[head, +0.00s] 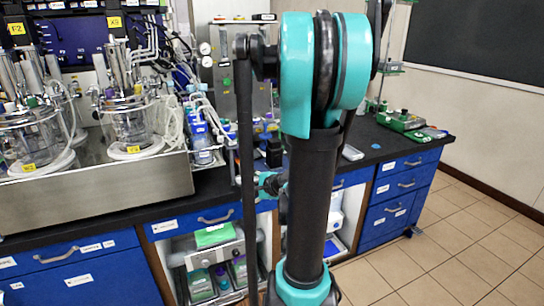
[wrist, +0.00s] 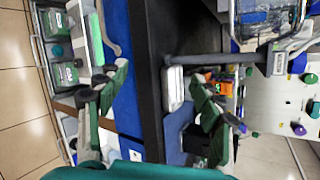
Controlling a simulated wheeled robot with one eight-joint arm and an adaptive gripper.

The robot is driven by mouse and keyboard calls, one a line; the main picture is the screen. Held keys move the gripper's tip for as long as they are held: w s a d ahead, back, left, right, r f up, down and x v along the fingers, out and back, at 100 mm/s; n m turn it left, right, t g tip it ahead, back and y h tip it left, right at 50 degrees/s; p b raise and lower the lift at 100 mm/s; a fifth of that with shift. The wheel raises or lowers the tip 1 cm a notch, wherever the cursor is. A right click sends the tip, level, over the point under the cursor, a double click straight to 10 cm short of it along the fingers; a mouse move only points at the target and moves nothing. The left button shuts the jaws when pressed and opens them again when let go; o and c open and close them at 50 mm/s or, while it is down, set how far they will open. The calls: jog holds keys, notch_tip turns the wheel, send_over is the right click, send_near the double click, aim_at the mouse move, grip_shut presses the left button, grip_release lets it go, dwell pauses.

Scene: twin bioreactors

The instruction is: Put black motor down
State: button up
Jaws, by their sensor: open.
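My gripper (wrist: 159,76) is open in the wrist view, with its two green-padded fingers well apart and nothing held between them. The dark bench edge and a small white device (wrist: 173,90) show between and beyond the fingers. In the head view my arm stands in front of the bench and hides most of the gripper. A small black block (head: 274,152) stands upright on the bench just left of my arm; it may be the black motor, but I cannot tell for sure. I cannot make out a black motor in the wrist view.
Two glass bioreactor vessels (head: 128,120) with tubing stand in a steel tray (head: 95,198) at left. Bottles (head: 203,145) stand beside it. A green stand (head: 402,120) is at the bench's right end. Open shelves hold boxes (head: 213,235) below. Tiled floor is clear at right.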

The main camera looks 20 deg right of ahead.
jog(key=w+d+r+m+t+h, duration=0.1)
jog(key=w+d+r+m+t, duration=0.25)
jog(key=d+m, duration=0.4)
jog(key=m+t+h, duration=0.3)
jog(key=m, duration=0.6)
send_near(271, 140)
jog(key=s+d+f, duration=0.2)
jog(key=s, duration=0.2)
jog(key=w, duration=1.1)
jog(key=shift+w+a, duration=0.2)
jog(key=shift+w, duration=0.2)
jog(key=shift+w+a+r, duration=0.1)
jog(key=shift+w+a, duration=0.1)
jog(key=shift+w, duration=1.2)
jog(key=shift+w+a, duration=0.2)
jog(key=shift+w, duration=1.25)
grip_shut()
